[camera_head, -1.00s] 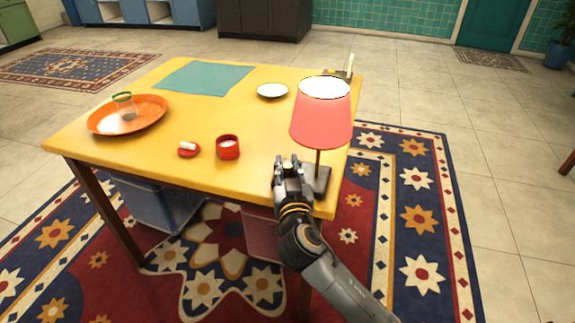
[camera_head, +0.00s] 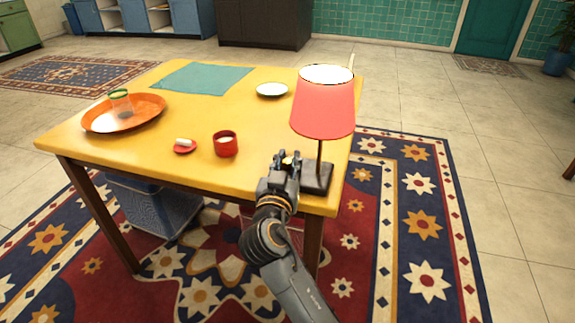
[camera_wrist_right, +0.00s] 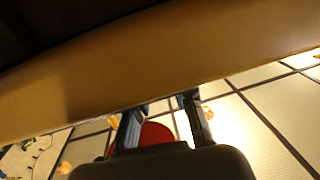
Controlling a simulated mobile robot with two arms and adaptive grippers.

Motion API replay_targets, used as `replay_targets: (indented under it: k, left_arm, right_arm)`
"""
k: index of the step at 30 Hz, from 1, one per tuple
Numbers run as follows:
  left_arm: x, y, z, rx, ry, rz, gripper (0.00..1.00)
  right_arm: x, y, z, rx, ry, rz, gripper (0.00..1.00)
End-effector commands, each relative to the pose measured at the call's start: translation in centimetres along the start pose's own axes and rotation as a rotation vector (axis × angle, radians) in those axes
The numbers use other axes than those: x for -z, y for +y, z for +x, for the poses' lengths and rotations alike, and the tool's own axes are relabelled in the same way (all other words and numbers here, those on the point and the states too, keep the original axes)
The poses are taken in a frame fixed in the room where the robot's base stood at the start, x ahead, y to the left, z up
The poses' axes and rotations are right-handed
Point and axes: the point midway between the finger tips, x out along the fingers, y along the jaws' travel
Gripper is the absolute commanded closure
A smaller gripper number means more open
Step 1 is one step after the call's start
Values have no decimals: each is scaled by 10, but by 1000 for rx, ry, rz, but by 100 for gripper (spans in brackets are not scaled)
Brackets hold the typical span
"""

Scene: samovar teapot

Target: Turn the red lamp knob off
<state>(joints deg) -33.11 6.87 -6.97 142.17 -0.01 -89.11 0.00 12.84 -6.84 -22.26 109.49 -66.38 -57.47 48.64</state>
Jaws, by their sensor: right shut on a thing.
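The lamp has a red shade (camera_head: 322,105) with a bright white inside, a thin stem and a dark square base (camera_head: 318,178) at the table's near right corner. My right gripper (camera_head: 284,162) is at the left side of the base, shut on what seems to be the lamp's knob; the fingers hide it. In the right wrist view both fingers of my right gripper (camera_wrist_right: 163,120) show, with a red shape (camera_wrist_right: 155,134) between them that I cannot identify. My left gripper is out of view.
The table's middle is clear.

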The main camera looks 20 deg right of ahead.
Motion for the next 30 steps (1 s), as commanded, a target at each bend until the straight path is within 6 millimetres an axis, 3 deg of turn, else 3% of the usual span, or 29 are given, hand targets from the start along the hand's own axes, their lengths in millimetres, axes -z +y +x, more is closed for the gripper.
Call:
replay_targets:
  k: [5,6,9,23,30]
  left_arm:
    - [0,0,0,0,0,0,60]
    - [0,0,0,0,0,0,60]
    - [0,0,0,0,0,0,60]
    - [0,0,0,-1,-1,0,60]
    - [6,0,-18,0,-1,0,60]
  right_arm:
    - [-1,0,0,1,-3,-1,100]
    - [-1,0,-1,1,-3,-1,74]
    - [-1,0,0,1,-3,0,54]
    - [0,0,0,3,-2,-1,54]
    - [4,1,1,70,2,-8,54]
